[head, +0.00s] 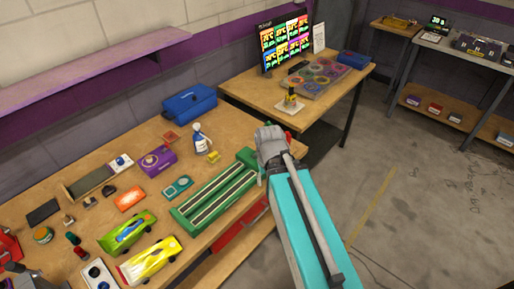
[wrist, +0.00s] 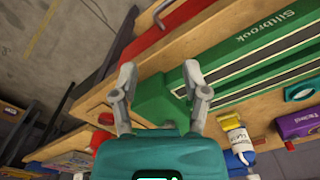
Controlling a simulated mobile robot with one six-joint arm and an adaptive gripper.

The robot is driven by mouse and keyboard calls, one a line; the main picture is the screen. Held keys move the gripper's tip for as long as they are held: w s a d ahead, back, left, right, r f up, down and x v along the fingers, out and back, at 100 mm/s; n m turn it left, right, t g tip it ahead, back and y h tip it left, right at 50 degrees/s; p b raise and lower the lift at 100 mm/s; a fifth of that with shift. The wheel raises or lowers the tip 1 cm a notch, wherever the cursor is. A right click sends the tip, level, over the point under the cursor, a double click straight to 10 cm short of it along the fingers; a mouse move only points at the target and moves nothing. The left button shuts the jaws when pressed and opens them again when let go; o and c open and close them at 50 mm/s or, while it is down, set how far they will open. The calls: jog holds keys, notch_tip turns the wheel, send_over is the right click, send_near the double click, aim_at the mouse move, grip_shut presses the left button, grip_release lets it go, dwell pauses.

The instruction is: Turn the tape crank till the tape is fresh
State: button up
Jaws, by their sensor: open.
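My gripper (wrist: 159,74) is open in the wrist view, with its two grey fingers apart and nothing between them. In the head view its grey end (head: 270,145) is beyond the right end of the long green slot track (head: 214,195), and the fingertips cannot be made out. In the wrist view the green track (wrist: 250,62), marked Slitbrook, runs from the fingers to the upper right. The right finger overlaps the track's near end; contact cannot be told. I cannot pick out a tape crank or a tape for sure in either view.
A spray bottle (head: 201,139), a purple box (head: 158,160), a teal item (head: 177,187) and toy cars (head: 150,262) crowd the bench. A blue case (head: 190,103) stands at its back. A second table (head: 247,90) with a screen (head: 285,45) is beyond. Open floor lies right.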

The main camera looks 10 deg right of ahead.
jog(key=w+d+r+n+p, duration=0.1)
jog(key=w+r+n+p, duration=1.2)
jog(key=w+n, duration=0.2)
jog(key=shift+w+r+n, duration=0.2)
jog(key=shift+w+n, duration=0.2)
jog(key=shift+f, duration=0.25)
notch_tip(320, 180, down, 13)
jog(key=b, duration=1.3)
jog(key=shift+f+b, duration=0.2)
jog(key=shift+b, duration=0.15)
